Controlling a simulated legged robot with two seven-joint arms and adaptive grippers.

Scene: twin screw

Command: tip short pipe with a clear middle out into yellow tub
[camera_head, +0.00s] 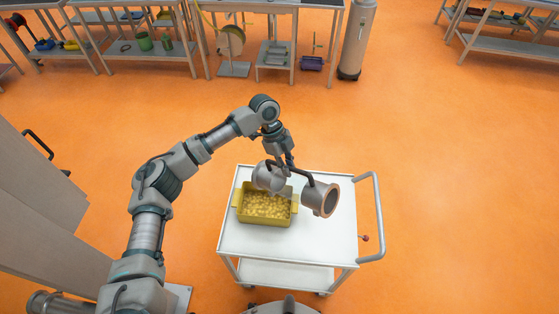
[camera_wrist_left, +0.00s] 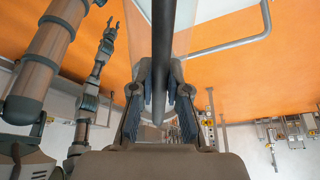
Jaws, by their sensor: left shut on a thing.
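The short pipe (camera_head: 322,199) has two grey metal ends joined by a dark handle bar; its middle is see-through. It is held in the air, tilted, with its left end (camera_head: 268,177) above the back right of the yellow tub (camera_head: 240,212). Its right end has a broad round rim and hangs over the cart top. My left gripper (camera_head: 289,162) is shut on the dark bar, which shows between the fingers (camera_wrist_left: 160,95) in the left wrist view. The tub is full of small yellowish pieces. A slim arm with a gripper (camera_wrist_left: 110,30), seemingly my right one, shows small at the left there.
The tub stands on a white cart (camera_head: 325,250) with a rail handle (camera_head: 379,215) at the right. A grey cabinet (camera_head: 40,215) stands at the left. Workbenches and a metal cylinder (camera_head: 357,40) stand at the back. The orange floor right of the cart is clear.

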